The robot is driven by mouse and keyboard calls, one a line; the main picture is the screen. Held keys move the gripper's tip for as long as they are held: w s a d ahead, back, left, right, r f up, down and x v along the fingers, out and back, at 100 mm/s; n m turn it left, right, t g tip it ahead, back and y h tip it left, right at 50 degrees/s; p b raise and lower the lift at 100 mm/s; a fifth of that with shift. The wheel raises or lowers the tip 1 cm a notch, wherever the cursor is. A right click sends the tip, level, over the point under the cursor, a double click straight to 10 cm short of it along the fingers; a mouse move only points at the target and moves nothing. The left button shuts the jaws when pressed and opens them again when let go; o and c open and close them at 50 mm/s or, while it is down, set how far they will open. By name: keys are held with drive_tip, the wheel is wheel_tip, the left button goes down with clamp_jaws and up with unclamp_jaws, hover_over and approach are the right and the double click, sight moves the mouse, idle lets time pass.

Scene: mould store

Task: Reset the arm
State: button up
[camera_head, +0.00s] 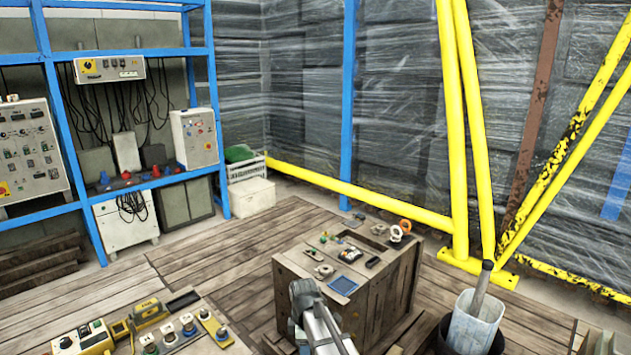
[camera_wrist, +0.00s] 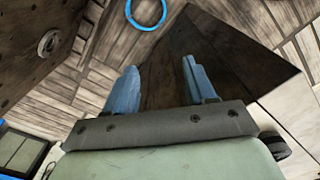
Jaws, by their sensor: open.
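My gripper (camera_wrist: 160,80) shows in the wrist view with its two blue-grey fingers apart and nothing between them. Dark, planked wooden surfaces lie beyond the fingertips. In the head view, my grey arm (camera_head: 322,325) rises from the bottom edge in front of a wooden crate (camera_head: 303,299). I cannot make out the fingers clearly there.
Small parts, a blue-screened device (camera_head: 343,285) and orange-and-white rings lie on the crate top. A bench with switches and a yellow tool (camera_head: 148,309) stands at lower left. A translucent bin (camera_head: 470,325) stands at right. Planked floor (camera_head: 215,258) is clear behind the crate.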

drive_tip(key=s+d+f+m, duration=0.6)
drive_tip(key=s+d+m, duration=0.1)
drive_tip(key=d+m, duration=0.25)
drive_tip(key=s+d+f+m, duration=0.5)
drive_tip(key=s+d+m, duration=0.2)
drive_tip(key=d+m, duration=0.3)
drive_tip(key=s+f+g, duration=0.3)
drive_tip(key=s+f, duration=0.7)
drive_tip(key=s, duration=0.4)
drive_tip(key=s+f+g, duration=0.3)
drive_tip(key=s+f, duration=0.8)
drive_tip(key=s, duration=0.4)
drive_tip(key=shift+s+d+n+g, duration=0.2)
drive_tip(key=shift+d+n+g, duration=0.2)
drive_tip(key=shift+n, duration=0.05)
drive_tip(key=shift+r, duration=0.1)
